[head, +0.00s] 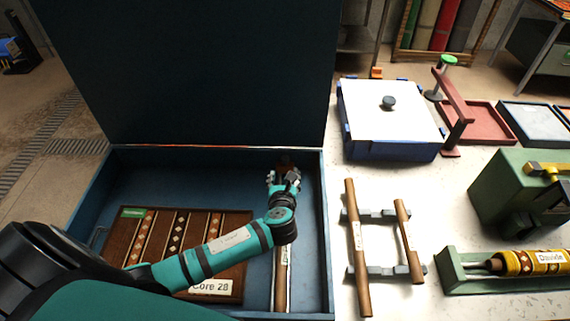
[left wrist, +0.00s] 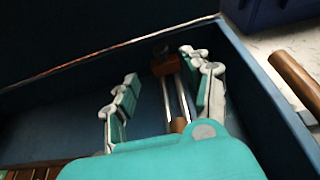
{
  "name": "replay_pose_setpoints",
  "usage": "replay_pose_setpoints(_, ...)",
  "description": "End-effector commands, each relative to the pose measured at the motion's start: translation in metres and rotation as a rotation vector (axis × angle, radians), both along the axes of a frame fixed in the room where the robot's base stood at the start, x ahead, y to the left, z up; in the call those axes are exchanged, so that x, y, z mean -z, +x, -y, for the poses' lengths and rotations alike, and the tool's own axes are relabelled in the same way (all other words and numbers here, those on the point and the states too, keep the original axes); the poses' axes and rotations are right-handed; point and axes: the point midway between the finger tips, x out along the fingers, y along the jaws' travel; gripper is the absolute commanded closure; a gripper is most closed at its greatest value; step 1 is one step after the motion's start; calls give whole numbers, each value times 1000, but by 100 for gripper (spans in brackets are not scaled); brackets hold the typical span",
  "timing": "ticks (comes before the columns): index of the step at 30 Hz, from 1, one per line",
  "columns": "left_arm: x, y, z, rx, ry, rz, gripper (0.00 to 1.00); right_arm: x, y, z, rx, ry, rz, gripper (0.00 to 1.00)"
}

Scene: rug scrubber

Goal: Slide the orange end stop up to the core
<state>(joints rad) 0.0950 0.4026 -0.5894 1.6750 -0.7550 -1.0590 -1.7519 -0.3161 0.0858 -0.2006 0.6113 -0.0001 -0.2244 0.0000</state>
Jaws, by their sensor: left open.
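The end stop is a small orange-brown block (left wrist: 165,63) at the far end of two pale rails in the left wrist view. A brown core (left wrist: 178,125) lies nearer along the same rails, partly hidden by my gripper body, with a visible gap between them. In the head view the core (head: 281,290) shows as a long labelled rod inside the blue case. My left gripper (head: 282,180) is over the far right part of the case. In the left wrist view its open fingers (left wrist: 160,68) stand either side of the rail line, with no visible grip on the block.
The case's right wall (left wrist: 262,115) runs close beside the rails. A brown tray of patterned strips (head: 125,245) fills the case's left part. A rack with two wooden rods (head: 356,240) stands right of the case, and a white-topped blue box (head: 370,115) behind it.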

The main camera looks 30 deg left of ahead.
Motion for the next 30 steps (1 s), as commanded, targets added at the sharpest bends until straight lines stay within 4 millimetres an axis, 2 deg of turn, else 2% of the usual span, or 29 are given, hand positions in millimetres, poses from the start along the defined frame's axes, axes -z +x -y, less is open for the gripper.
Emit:
replay_pose_setpoints(1, 12, 10, -5, -1, 2, 3, 51, 18, 3, 0, 0, 0, 5, 60)
replay_pose_setpoints(9, 31, 51, -25, -1, 1, 3, 51, 58, 31, -3, 0, 6, 49, 60)
replay_pose_setpoints(15, 42, 78, -38, 0, 0, 2, 51, 86, 29, -8, 3, 11, 45, 60)
replay_pose_setpoints(21, 46, 94, -46, -1, 1, 1, 51, 102, 16, -10, 5, 13, 25, 60)
replay_pose_setpoints(30, 45, 99, -48, 0, 0, -1, 51, 105, 14, -9, 4, 12, 21, 60)
